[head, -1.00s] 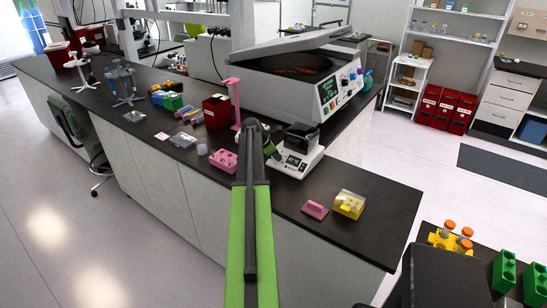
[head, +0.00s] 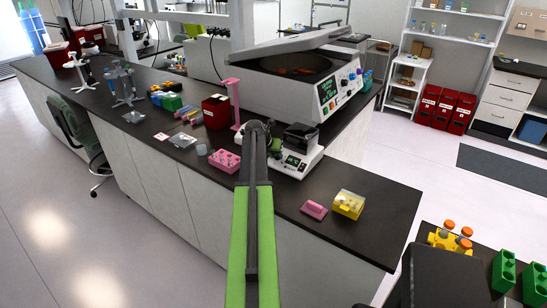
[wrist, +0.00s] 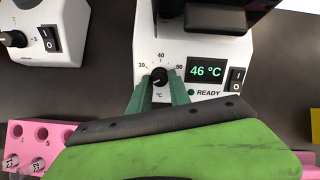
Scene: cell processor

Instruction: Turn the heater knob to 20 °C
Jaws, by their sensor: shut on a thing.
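The heater is a white benchtop unit with a dark top (head: 296,158), and it fills the upper middle of the wrist view (wrist: 205,50). Its small black knob (wrist: 159,75) has marks 30, 40 and 50 around its upper side; any lower marks are hidden by my fingers. The green-lit display (wrist: 206,71) reads 46 °C, with READY lit below it. My gripper's green fingers (wrist: 160,91) are on both sides of the knob and shut on it. In the head view my gripper (head: 275,144) is at the heater's front, partly hidden by my arm.
A rocker switch (wrist: 236,79) is right of the display. A second white device with a knob (wrist: 40,32) stands to the left. A pink tube rack (head: 225,160) is close by on the left. A pink block (head: 314,209) and a yellow box (head: 348,204) lie to the right.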

